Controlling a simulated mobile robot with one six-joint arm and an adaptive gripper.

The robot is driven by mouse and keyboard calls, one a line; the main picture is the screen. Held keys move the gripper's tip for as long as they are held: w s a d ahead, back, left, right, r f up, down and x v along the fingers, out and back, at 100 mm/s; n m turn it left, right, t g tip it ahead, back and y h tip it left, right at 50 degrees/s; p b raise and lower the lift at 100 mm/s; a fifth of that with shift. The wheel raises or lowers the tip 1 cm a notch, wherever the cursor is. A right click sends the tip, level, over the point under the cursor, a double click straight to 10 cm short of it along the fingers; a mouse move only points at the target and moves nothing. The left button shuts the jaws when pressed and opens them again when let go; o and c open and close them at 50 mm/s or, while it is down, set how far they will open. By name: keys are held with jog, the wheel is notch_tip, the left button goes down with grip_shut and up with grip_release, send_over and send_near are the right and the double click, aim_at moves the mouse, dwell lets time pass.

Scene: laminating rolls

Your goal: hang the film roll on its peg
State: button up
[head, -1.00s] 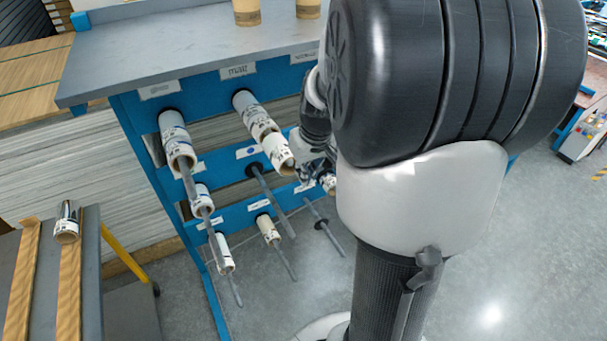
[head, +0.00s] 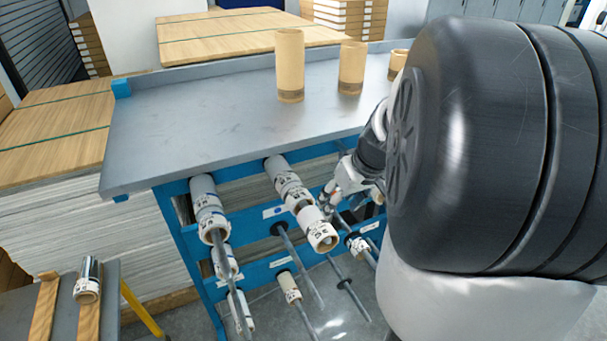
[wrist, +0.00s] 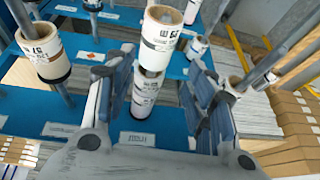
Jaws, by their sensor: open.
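Two white film rolls with dark print sit in line on the upper middle peg of the blue rack (head: 262,268), an inner one (head: 284,178) and an outer one (head: 320,235). No peg tip shows beyond the outer roll's open end. My gripper (head: 329,198) is open, just right of these rolls. In the wrist view, its fingers (wrist: 158,100) stand apart with a white roll (wrist: 150,85) seen between them; I cannot tell whether they touch it. Another roll end (wrist: 163,35) shows above that one. My arm hides the rack's right side.
Other pegs carry rolls, including the upper left one (head: 208,208); bare peg rods (head: 300,265) jut out. Tan tubes (head: 290,65) stand on the grey top (head: 200,120). A shiny roll (head: 88,282) lies on the side table at left.

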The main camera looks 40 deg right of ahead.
aim_at(323, 227)
jog(key=shift+o, duration=1.3)
jog(key=shift+s, duration=0.2)
jog(key=shift+o, duration=1.3)
jog(key=shift+w+f, duration=0.2)
jog(key=shift+f, duration=0.35)
jog(key=shift+o, duration=0.7)
jog(key=b+x, duration=0.3)
jog(key=x, duration=1.3)
jog(key=shift+w+f, duration=0.1)
jog(key=shift+f, duration=0.05)
jog(key=shift+c, duration=0.6)
jog(key=c, duration=1.1)
